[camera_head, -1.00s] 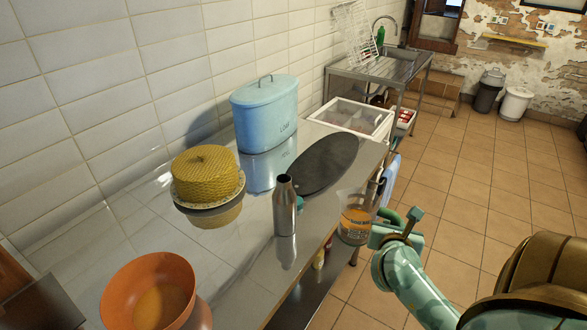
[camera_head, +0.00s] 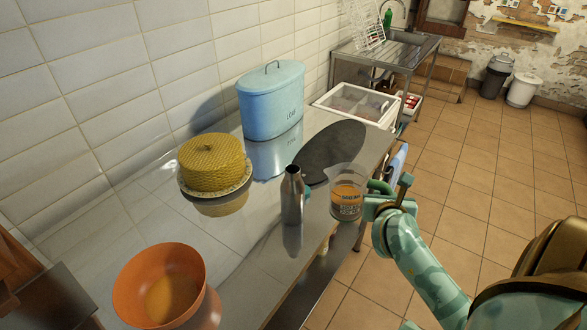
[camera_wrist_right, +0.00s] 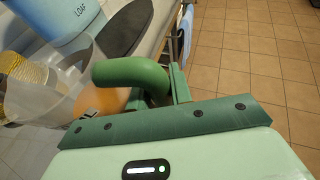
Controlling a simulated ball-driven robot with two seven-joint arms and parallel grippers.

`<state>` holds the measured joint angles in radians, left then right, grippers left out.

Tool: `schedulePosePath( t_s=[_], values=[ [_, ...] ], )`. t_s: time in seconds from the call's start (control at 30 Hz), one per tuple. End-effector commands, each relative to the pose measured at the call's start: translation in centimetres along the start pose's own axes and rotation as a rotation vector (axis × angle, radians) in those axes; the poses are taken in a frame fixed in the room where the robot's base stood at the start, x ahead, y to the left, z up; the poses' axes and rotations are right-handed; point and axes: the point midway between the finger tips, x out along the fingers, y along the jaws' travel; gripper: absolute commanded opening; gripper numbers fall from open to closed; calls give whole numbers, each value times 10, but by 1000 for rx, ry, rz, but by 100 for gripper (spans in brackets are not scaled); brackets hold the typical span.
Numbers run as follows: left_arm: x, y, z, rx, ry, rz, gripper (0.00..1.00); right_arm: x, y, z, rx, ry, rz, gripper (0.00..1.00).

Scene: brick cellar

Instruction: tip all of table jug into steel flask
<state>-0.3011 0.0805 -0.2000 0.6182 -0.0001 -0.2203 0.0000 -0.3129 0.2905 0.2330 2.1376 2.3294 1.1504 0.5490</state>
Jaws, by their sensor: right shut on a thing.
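The table jug (camera_head: 347,198) is clear, with orange liquid in its lower part and a green handle. My right gripper (camera_head: 382,196) is shut on that handle, on the jug's right side. The jug is about upright and held at the counter's front edge. The steel flask (camera_head: 292,198) stands upright on the counter, just left of the jug and apart from it. Its narrow neck points up; its inside is hidden. In the right wrist view the green handle (camera_wrist_right: 130,74) and part of the jug's clear wall (camera_wrist_right: 40,95) show. My left gripper is out of view.
An orange bowl (camera_head: 128,290) stands at the near left, a yellow woven cake cover (camera_head: 212,162) behind it. A blue loaf bin (camera_head: 270,105), a dark round board (camera_head: 330,152) and a white crate (camera_head: 388,120) stand farther back. Bare counter surrounds the flask's left side.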

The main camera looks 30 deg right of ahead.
Motion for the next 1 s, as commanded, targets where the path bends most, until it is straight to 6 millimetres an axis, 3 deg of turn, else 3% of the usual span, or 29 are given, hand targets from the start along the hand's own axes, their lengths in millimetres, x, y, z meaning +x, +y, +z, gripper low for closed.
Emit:
schedulePosePath(
  t_s=[0.1, 1.0],
  values=[
    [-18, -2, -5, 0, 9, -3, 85, -6, 3, 16, -44, 4, -19, 0],
    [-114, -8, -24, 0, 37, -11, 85, -26, 43, 84, -456, 82, -188, 0]
  ],
)
